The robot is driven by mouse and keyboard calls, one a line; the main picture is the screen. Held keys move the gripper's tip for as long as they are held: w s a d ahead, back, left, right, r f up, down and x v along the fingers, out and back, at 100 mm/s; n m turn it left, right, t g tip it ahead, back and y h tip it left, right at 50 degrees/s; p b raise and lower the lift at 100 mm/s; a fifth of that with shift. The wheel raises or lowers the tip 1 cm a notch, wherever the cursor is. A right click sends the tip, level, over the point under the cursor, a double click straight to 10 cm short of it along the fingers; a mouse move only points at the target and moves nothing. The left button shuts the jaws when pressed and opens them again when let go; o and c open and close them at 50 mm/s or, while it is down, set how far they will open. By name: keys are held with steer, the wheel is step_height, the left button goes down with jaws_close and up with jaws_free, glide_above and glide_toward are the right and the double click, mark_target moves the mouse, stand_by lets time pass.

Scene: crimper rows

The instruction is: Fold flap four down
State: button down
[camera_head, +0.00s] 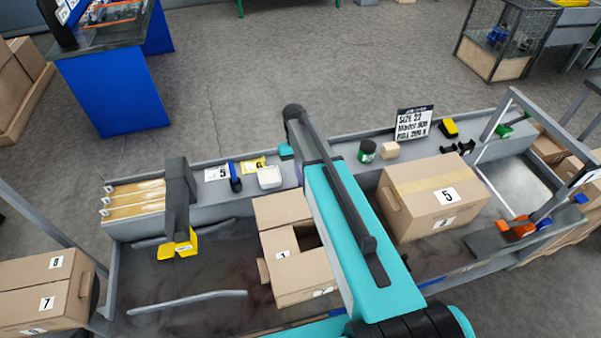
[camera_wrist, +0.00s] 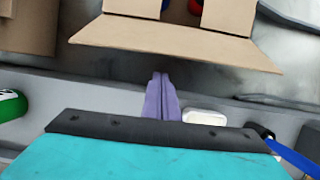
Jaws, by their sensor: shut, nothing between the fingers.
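An open cardboard carton (camera_head: 300,280) stands on the bench, partly hidden behind my teal arm. In the head view a dark gap shows between its panels. In the wrist view its wide flap (camera_wrist: 175,44) is spread outward on the side facing my gripper. Two panels lie beyond that flap, with red and blue contents between them. I cannot read a number four on any flap. My gripper (camera_wrist: 162,78) has purple fingers, shut together and empty, just short of the flap's edge and apart from it.
A white tray (camera_head: 270,178), a blue item (camera_head: 235,177) and a green can (camera_head: 367,150) stand on the back ledge. A yellow-ended tool (camera_head: 180,245) is left. Bench surface between there and the carton is clear.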

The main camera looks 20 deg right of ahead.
steer(key=shift+s+r+p, duration=0.3)
steer(key=shift+s+r, duration=0.65)
steer(key=shift+s, duration=0.25)
steer(key=shift+s+t+b, duration=0.15)
steer(key=shift+t+b, duration=0.15)
